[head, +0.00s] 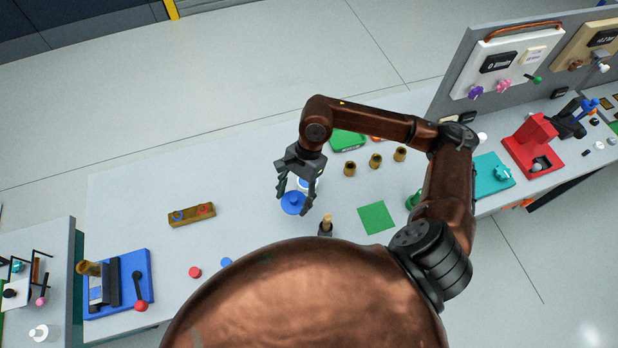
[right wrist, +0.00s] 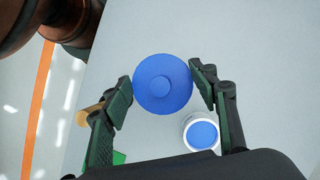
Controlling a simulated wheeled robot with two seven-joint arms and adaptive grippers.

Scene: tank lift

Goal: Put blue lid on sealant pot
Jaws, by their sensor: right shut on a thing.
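The blue lid (head: 292,203) is a round disc with a raised knob. My right gripper (head: 297,203) is shut on it, with a fingertip at each side of the rim. In the right wrist view the lid (right wrist: 162,84) sits level between the fingertips (right wrist: 163,80). The sealant pot (right wrist: 202,133) is a white round pot with blue contents, open at the top. It stands beside the lid, lower right in the wrist view. In the head view the pot (head: 306,184) is partly hidden behind the lid and fingers. My left gripper is out of view.
A dark holder with a tan-topped piece (head: 326,227) stands close by on the near side. A green square (head: 376,217) and several brass cups (head: 376,161) lie to the right. A wooden block (head: 192,214) stands left. The bench between it and the lid is clear.

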